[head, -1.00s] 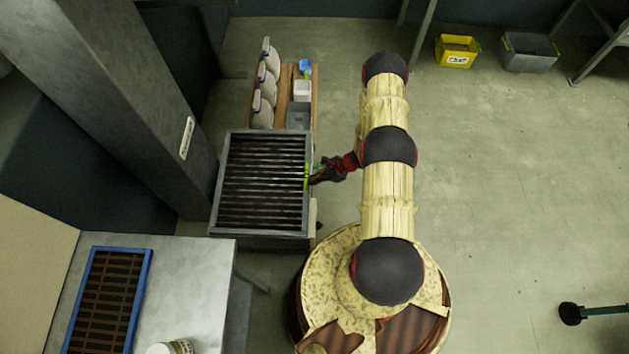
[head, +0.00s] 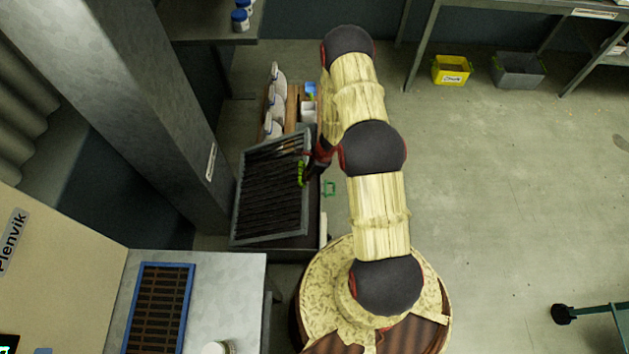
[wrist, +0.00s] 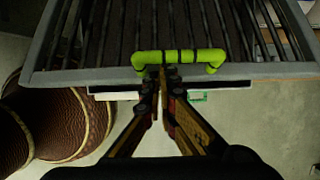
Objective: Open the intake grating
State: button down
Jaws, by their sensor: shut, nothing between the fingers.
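The intake grating (head: 272,190) is a grey frame with dark bars on top of a dark hopper box (head: 285,246). Its right side looks raised, so the grating sits tilted over the box. A bright green handle (head: 301,173) is on its right edge; the wrist view shows this handle (wrist: 200,57) as a bar across the grating's near edge (wrist: 110,75). My gripper (wrist: 163,74) is shut and empty, its fingertips at the handle's left half, close to or touching it. In the head view my gripper (head: 312,166) is partly hidden by my arm.
A wooden rack with pale containers (head: 273,105) stands behind the hopper. A grey column (head: 150,100) rises to the left. A metal table (head: 225,290) with a blue-framed grate (head: 160,305) is in front. A small green outline (head: 328,188) shows beside the hopper. Floor to the right is open.

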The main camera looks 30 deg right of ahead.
jog(key=w+a+r+p, duration=0.7)
jog(key=a+r+p, duration=0.1)
jog(key=a, duration=0.3)
jog(key=w+a+r+p, duration=0.7)
jog(key=a+r+p, duration=0.1)
jog(key=a, duration=0.3)
jog(key=shift+w+r, duration=0.25)
jog(key=shift+r, duration=0.5)
jog(key=shift+s+f, duration=0.1)
jog(key=shift+s, duration=0.05)
jog(key=w+v, duration=0.1)
jog(key=v, duration=1.1)
jog(key=shift+r, duration=0.4)
jog(key=shift+s, duration=0.1)
